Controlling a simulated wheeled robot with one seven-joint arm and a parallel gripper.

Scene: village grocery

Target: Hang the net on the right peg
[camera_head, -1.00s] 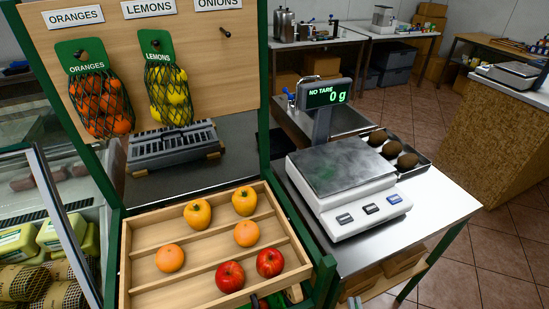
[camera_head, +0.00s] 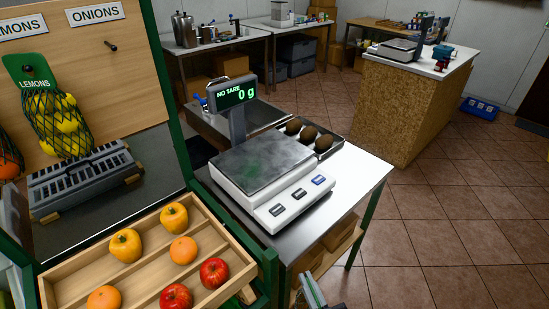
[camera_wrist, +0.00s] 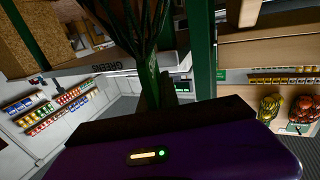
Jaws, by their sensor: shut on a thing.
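The right peg (camera_head: 111,46), under the ONIONS sign (camera_head: 97,13), is bare on the wooden board. A net of lemons (camera_head: 60,125) hangs by its green card to the left of it. In the wrist view my gripper (camera_wrist: 155,95) is shut on the green top of the net (camera_wrist: 150,75), with dark strands stretching away from it. The fingertips are mostly hidden, and the net's contents cannot be made out. The gripper and held net are apart from the peg; the head view does not show them clearly.
Below the board stand a grey slotted crate (camera_head: 85,180) and a wooden fruit tray (camera_head: 215,205). A scale (camera_head: 270,175) reading 0 g stands on the steel table (camera_head: 365,170), beside a tray of brown fruit (camera_head: 328,142).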

